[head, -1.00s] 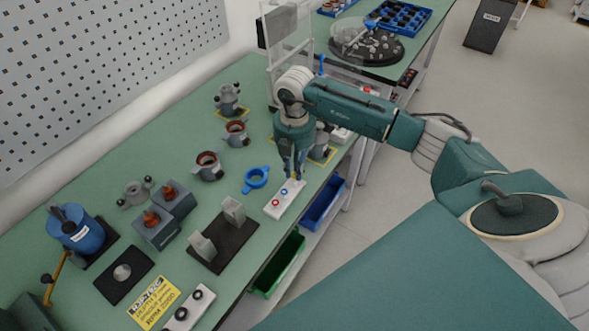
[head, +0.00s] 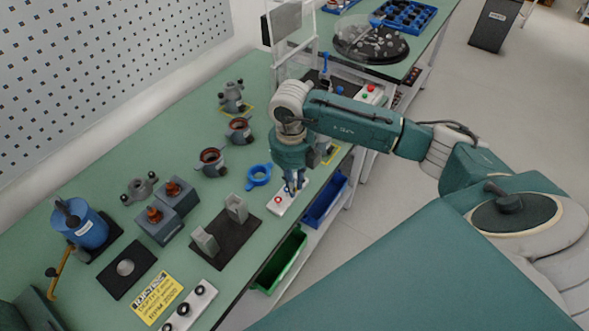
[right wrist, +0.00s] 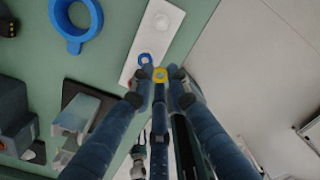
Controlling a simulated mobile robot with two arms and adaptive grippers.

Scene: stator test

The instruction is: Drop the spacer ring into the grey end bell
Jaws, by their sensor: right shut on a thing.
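My right gripper (head: 296,188) is over the far end of a white strip (head: 277,209) on the green bench. The fingers partly hide the strip. The likely grey end bell (head: 138,190), a grey ring with ears, lies flat at the bench's left. My left gripper is not in view.
A blue eared ring (head: 259,175) lies left of the gripper. Two copper-wound stators (head: 212,160) stand farther back. A black fixture with grey blocks (head: 222,243) and grey blocks with orange tops (head: 160,222) stand between gripper and grey ring. Bins (head: 280,260) hang below the bench edge.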

